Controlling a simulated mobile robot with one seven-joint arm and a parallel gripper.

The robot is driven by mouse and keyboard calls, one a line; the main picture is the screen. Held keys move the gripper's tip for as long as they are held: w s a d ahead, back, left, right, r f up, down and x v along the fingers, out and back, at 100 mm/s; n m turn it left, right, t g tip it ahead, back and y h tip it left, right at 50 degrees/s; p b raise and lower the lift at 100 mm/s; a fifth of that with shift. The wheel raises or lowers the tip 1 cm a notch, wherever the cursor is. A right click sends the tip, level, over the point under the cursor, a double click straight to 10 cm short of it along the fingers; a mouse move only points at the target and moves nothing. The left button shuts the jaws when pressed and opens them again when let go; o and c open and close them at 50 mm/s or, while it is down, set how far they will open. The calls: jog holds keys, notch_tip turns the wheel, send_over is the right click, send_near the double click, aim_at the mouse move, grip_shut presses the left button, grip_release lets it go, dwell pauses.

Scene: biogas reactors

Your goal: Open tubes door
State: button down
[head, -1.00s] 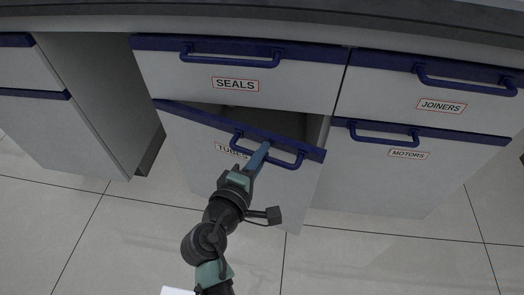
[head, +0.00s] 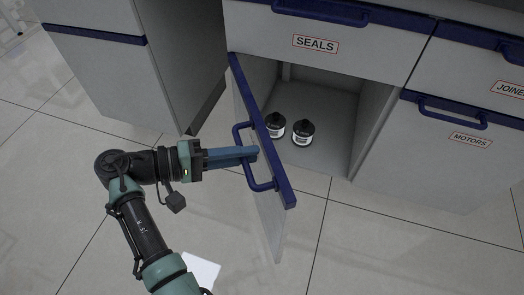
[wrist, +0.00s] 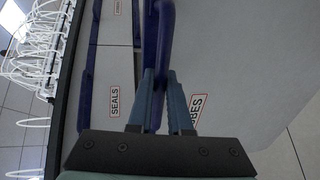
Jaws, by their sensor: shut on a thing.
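The tubes door (head: 256,178) stands well open in the head view, swung out on its left side, with a blue top edge and a blue bar handle (head: 237,136). Its label, partly hidden by a finger, shows in the wrist view (wrist: 197,108). My gripper (head: 252,153) is shut on the handle from the left of the door. In the wrist view the blue fingers (wrist: 160,90) close around the handle bar.
Two dark jars (head: 302,131) with white labels stand inside the open cabinet (head: 325,100). The SEALS drawer (head: 345,45) above and the MOTORS door (head: 440,150) to the right are closed. Tiled floor (head: 330,250) in front is clear.

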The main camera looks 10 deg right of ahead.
jog(key=shift+w+a+m+g, duration=0.1)
jog(key=shift+a+m+g, duration=0.4)
jog(key=shift+a, duration=0.7)
jog(key=shift+w+a+m+g, duration=0.1)
jog(key=shift+a+m+g, duration=0.35)
jog(key=shift+a, duration=0.75)
jog(key=shift+a+g, duration=0.1)
jog(key=shift+g, duration=0.15)
jog(key=c, duration=0.9)
grip_release()
jog(key=shift+o, duration=0.2)
jog(key=b+v, duration=0.2)
jog(key=v, duration=0.5)
jog(key=shift+a, duration=0.25)
